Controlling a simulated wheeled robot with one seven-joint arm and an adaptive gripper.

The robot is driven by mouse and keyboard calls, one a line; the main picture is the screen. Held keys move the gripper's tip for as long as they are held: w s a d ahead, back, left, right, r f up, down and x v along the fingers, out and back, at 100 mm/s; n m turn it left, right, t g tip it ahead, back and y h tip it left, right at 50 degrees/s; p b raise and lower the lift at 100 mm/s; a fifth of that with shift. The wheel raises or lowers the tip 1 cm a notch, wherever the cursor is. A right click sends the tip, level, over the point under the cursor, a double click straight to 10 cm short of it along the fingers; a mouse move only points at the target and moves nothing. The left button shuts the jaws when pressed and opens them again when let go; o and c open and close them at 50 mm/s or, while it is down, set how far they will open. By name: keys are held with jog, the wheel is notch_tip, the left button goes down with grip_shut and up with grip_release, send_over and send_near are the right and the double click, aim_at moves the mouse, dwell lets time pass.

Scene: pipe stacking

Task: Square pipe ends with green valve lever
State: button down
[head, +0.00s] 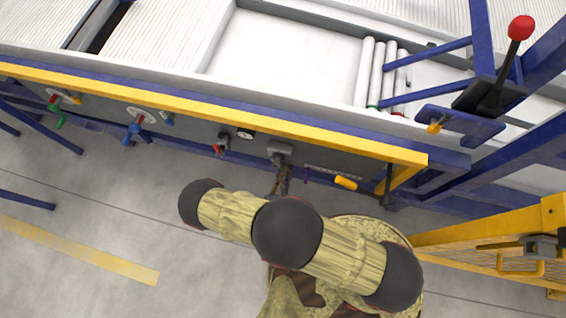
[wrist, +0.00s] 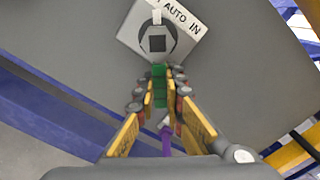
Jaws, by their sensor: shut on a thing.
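In the wrist view a green lever (wrist: 160,82) is pinched between the fingertips of my gripper (wrist: 160,90). It lies in line with a grey valve (wrist: 157,40) on a white plate marked "AUTO IN". In the head view my gripper (head: 281,178) reaches the machine's front panel below a grey fitting (head: 280,148); the held lever is hidden there. Several white pipes (head: 377,75) lie side by side on the table at the right, one with a green end (head: 373,106). I cannot tell if their ends are level.
Other levers hang along the panel: green (head: 60,119), blue (head: 129,134), red (head: 218,149), purple (head: 306,175) and yellow (head: 346,183). A yellow rail (head: 200,101) runs above. A red-knobbed joystick (head: 521,28) stands at right, above a yellow fence (head: 480,238). Floor at left is clear.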

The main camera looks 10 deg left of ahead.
jog(key=shift+d+n, duration=0.1)
jog(key=shift+n, duration=0.2)
jog(key=c, duration=1.9)
grip_release()
jog(key=shift+o, duration=0.3)
